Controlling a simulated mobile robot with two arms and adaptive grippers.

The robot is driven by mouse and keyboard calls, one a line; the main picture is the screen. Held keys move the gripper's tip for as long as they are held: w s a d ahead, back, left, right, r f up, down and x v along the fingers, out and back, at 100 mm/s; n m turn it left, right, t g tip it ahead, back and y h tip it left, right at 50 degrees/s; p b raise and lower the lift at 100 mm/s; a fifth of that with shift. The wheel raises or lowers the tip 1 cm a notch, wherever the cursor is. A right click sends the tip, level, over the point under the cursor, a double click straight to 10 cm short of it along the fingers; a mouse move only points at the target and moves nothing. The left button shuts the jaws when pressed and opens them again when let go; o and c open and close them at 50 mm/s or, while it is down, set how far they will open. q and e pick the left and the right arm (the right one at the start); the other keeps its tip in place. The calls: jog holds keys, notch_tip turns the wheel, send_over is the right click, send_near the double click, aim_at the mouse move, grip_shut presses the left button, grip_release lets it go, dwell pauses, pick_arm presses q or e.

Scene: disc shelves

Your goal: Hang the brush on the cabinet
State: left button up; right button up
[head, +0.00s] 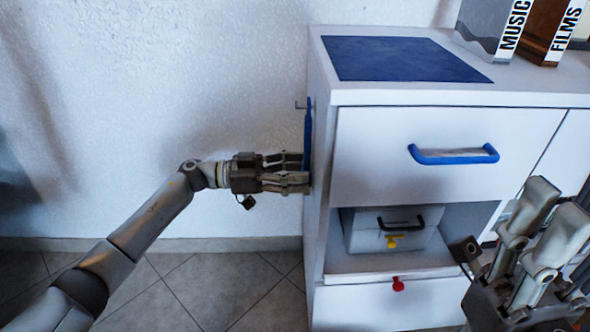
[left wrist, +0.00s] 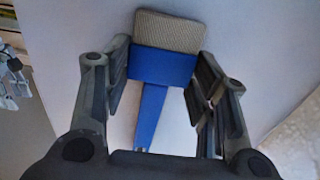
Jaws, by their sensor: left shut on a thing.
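The brush shows in the head view as a blue strip (head: 308,128) upright against the left side of the white cabinet (head: 318,215). A small thin hook (head: 299,106) sticks out of that side near the brush's upper end. Whether the brush is on the hook I cannot tell. My left gripper (head: 304,173) is shut on the lower part of the brush, right by the cabinet side. In the left wrist view the brush's blue body (left wrist: 163,66) and tan bristle pad (left wrist: 168,30) lie between the fingers. My right gripper (head: 503,222) is open and empty in front of the cabinet.
The cabinet has a drawer with a blue handle (head: 453,155) and an open niche with a grey box (head: 362,232). A blue mat (head: 400,58) and MUSIC (head: 493,28) and FILMS (head: 548,30) holders are on top. The floor left of the cabinet is free.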

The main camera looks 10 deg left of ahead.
pick_arm(q)
jog(key=o, duration=1.1)
jog(key=shift+c, duration=0.2)
